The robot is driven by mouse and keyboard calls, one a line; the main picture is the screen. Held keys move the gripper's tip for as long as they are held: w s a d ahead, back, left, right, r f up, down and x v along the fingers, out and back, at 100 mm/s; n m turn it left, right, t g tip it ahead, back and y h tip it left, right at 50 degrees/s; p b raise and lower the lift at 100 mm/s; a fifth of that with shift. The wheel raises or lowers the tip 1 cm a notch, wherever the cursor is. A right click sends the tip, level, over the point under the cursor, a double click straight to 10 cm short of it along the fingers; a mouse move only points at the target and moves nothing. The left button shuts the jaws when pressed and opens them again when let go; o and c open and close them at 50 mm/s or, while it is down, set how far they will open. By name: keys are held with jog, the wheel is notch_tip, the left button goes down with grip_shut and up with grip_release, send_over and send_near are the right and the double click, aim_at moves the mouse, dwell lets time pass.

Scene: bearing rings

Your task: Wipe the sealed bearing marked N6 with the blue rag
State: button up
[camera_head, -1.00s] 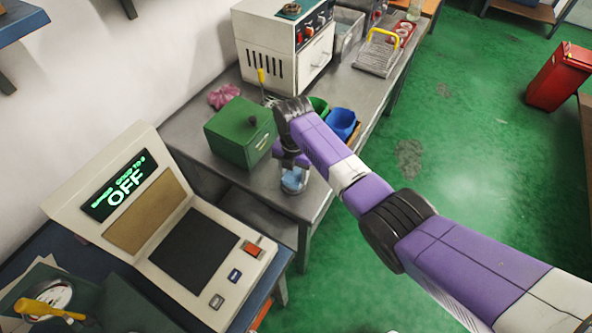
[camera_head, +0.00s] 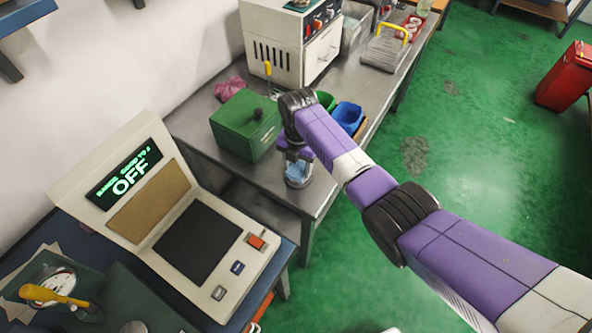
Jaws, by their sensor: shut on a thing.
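My gripper (camera_head: 298,166) points down at the front end of the grey bench, at the right of the green box. It is shut on the blue rag (camera_head: 297,174), which shows as a small light-blue patch below my wrist. A round grey ring shape (camera_head: 299,184) shows just under the rag at the bench edge. I cannot read any mark on it, and the rag and gripper hide most of it. I cannot tell whether the rag touches it.
A green box with a knob (camera_head: 243,126) stands left of my gripper, with a pink cloth (camera_head: 229,89) behind it. A blue bin (camera_head: 348,117) stands behind my arm. A console reading OFF (camera_head: 131,176) is at the front left. Green floor (camera_head: 460,130) is open at the right.

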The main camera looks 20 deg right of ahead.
jog(key=shift+w+d+f+b, duration=0.1)
jog(key=shift+w+d+b, duration=0.2)
jog(key=shift+d, duration=0.2)
jog(key=shift+s, duration=0.1)
jog(key=shift+s+a+p, duration=1)
jog(key=shift+s+p, duration=0.15)
jog(key=shift+p, duration=0.5)
jog(key=shift+w+d+b, duration=0.4)
jog(key=shift+d+b, duration=0.05)
jog(key=shift+b, duration=0.1)
jog(key=shift+w+d+b, duration=0.55)
jog(key=shift+w+d, duration=0.05)
jog(key=shift+d, duration=0.15)
jog(key=shift+s+a+p, duration=0.3)
jog(key=shift+a+p, duration=0.1)
jog(key=shift+a, duration=0.3)
jog(key=shift+s+a+p, duration=0.3)
jog(key=shift+a+p, duration=0.05)
jog(key=shift+a, duration=0.35)
jog(key=shift+w+d, duration=0.1)
